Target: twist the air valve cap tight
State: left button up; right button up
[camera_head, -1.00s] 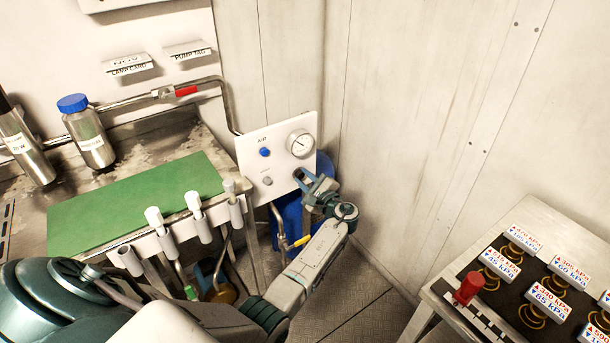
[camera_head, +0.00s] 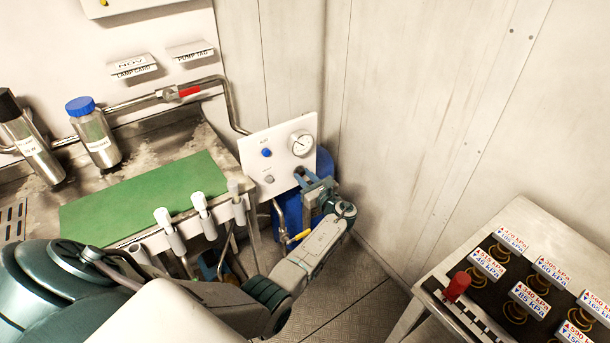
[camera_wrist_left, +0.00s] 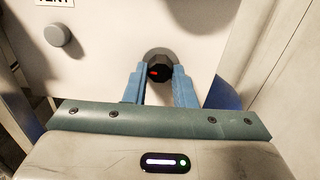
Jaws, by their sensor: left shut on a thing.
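The air valve cap (camera_wrist_left: 156,72), a small black knob with a red mark on a grey round base, sits on the lower right of the white panel (camera_wrist_left: 100,55). My left gripper (camera_wrist_left: 158,80) has its two blue fingers on either side of the cap, shut on it. In the head view the left gripper (camera_head: 304,178) reaches the panel's lower right corner, and its fingers mostly hide the cap there. My right gripper is in neither view.
The panel also carries a gauge (camera_head: 300,143), a blue button (camera_head: 266,153) and a grey knob (camera_head: 268,179). A blue tank (camera_head: 290,212) stands behind my gripper. A bench with a green mat (camera_head: 140,200) lies left, a table with labelled springs (camera_head: 490,265) right.

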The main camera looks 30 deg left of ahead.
pick_arm(q)
jog(key=shift+f, duration=0.15)
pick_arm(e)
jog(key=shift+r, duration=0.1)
pick_arm(q)
jog(key=shift+s+m, duration=0.1)
jog(key=shift+m, duration=0.2)
jog(key=o, duration=1)
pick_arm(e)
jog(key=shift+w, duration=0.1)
pick_arm(q)
jog(key=b+v, duration=0.2)
jog(key=v, duration=0.9)
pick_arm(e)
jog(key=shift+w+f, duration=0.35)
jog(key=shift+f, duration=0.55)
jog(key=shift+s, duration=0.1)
